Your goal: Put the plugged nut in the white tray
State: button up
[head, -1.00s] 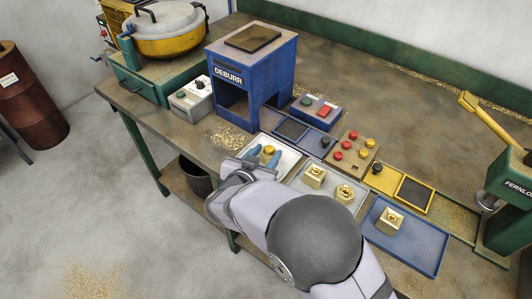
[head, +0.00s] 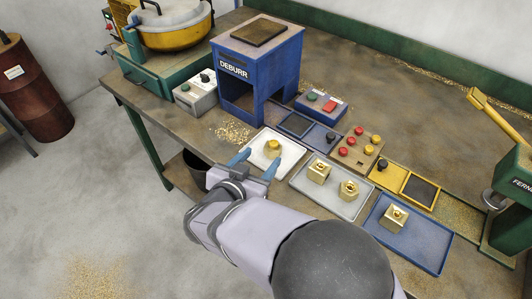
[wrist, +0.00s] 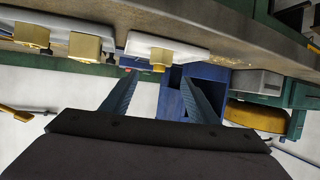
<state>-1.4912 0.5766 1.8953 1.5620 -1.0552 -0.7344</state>
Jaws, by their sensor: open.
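The white tray (head: 288,149) is on the bench in front of the blue deburring machine. One brass nut (head: 273,147) stands on it; whether it is plugged is too small to tell. My gripper (head: 262,158) is open and empty at the tray's near side, its blue fingers apart, short of the nut. In the wrist view the nut (wrist: 158,60) appears beyond and between the open fingertips (wrist: 156,78), on the white tray (wrist: 190,52).
The deburring machine (head: 260,62) stands behind the white tray, with a control box (head: 321,106) to its right. A wooden board with red and yellow knobs (head: 360,148) is behind the grey tray. A green press (head: 515,195) is at the right. Brass chips lie left of the tray.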

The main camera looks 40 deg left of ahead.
jog(key=shift+v, duration=2.05)
jog(key=shift+w, duration=0.1)
jog(key=w+d+r+g+y+p, duration=0.15)
jog(key=w+d, duration=0.25)
jog(key=w, duration=0.4)
jog(key=w+d+r+g+p, duration=0.2)
jog(key=w+d+r, duration=0.15)
jog(key=w, duration=0.45)
jog(key=s+d+f+g+p, duration=0.1)
jog(key=d, duration=0.8)
jog(key=s+d+f+m+g+h+p, duration=0.1)
jog(key=d+g, duration=0.1)
jog(key=d, duration=0.7)
jog(key=s+d+f+g+h+p, duration=0.1)
jog(key=d+f+g, duration=0.1)
jog(key=d, duration=0.7)
jog(key=shift+s+m+h+p, duration=0.25)
jog(key=shift+m+p, duration=0.15)
jog(key=s+d+f+g+h, duration=0.1)
jog(key=s+d+g, duration=0.1)
jog(key=s+d, duration=0.3)
jog(key=s+d+f+m+g+h, duration=0.1)
jog(key=s+d+f+g, duration=0.1)
jog(key=s+d, duration=0.4)
jog(key=shift+s+g+h, duration=0.3)
jog(key=shift+s+g, duration=0.05)
jog(key=shift+s, duration=0.5)
jog(key=shift+d, duration=0.1)
